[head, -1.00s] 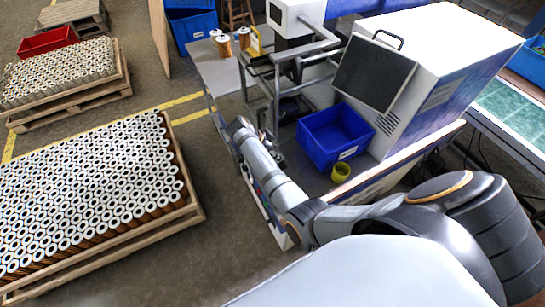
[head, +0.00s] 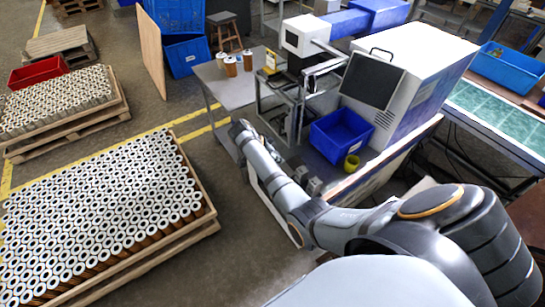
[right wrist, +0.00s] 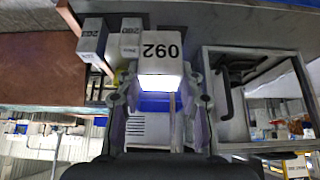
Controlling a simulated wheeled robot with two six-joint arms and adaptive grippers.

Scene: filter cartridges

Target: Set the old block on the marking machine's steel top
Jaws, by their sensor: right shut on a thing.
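A grey block (right wrist: 160,52) with a number that reads 092 in the right wrist view is between the fingers of my right gripper (right wrist: 160,92), which is shut on it. In the head view my right arm reaches up and left, with its gripper (head: 240,128) at the left side of the marking machine's stand; the held block cannot be made out there. The grey steel top (head: 318,162) lies right of the arm. Two more numbered blocks (right wrist: 92,38) (right wrist: 131,36) stand left of the held one. My left gripper is not in view.
A blue bin (head: 341,134) and a small yellow-green cup (head: 351,163) stand on the steel top, beside the white cabinet with a dark screen (head: 370,80). A metal frame (right wrist: 255,95) is right of my gripper. A table with filters (head: 230,66) stands behind.

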